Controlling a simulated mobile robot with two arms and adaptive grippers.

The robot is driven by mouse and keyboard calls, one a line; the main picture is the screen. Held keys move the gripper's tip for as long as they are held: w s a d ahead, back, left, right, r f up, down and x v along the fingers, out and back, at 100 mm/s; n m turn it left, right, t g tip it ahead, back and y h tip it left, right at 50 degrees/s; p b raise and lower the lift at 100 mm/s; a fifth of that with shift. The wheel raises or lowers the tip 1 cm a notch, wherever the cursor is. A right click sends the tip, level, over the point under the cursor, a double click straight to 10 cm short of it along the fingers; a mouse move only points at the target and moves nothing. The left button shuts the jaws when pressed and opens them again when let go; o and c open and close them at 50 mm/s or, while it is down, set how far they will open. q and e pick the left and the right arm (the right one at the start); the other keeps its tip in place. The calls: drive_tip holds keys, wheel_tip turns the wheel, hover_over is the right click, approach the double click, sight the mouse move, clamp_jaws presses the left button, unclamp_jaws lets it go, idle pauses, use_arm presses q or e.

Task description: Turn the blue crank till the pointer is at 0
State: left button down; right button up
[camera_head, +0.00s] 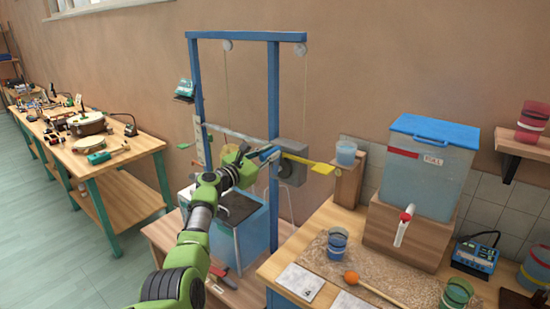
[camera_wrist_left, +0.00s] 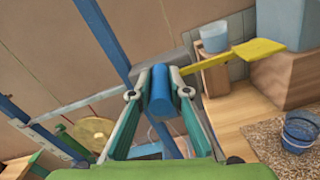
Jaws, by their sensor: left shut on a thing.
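My left gripper (camera_head: 268,154) is at the blue frame, in front of a grey block (camera_head: 292,158). In the left wrist view the gripper (camera_wrist_left: 160,85) is shut on the blue crank's cylindrical handle (camera_wrist_left: 160,98), with a finger on each side. The rest of the crank is mostly hidden behind the gripper. A yellow flat arm (camera_head: 318,166) sticks out right of the grey block; it also shows in the left wrist view (camera_wrist_left: 245,54). I cannot tell which part is the pointer, and no 0 mark is readable. My right gripper is not in view.
The blue upright frame (camera_head: 273,85) carries pulleys and thin cords. A cup (camera_head: 346,152) stands on a wooden block near the yellow arm's end. A water tank (camera_head: 420,180) and the wooden table (camera_head: 330,215) stand right. Another workbench (camera_head: 120,150) stands at left.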

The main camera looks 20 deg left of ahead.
use_arm(q)
drive_tip(key=shift+w+a+r, duration=0.2)
drive_tip(key=shift+a+r, duration=0.3)
drive_tip(key=shift+a, duration=0.45)
drive_tip(key=c, duration=2.2)
unclamp_jaws()
drive_tip(key=shift+f, duration=0.1)
drive_tip(key=o, duration=0.3)
drive_tip(key=shift+f, duration=0.1)
drive_tip(key=shift+w+a+f, duration=0.1)
drive_tip(key=shift+f, duration=0.15)
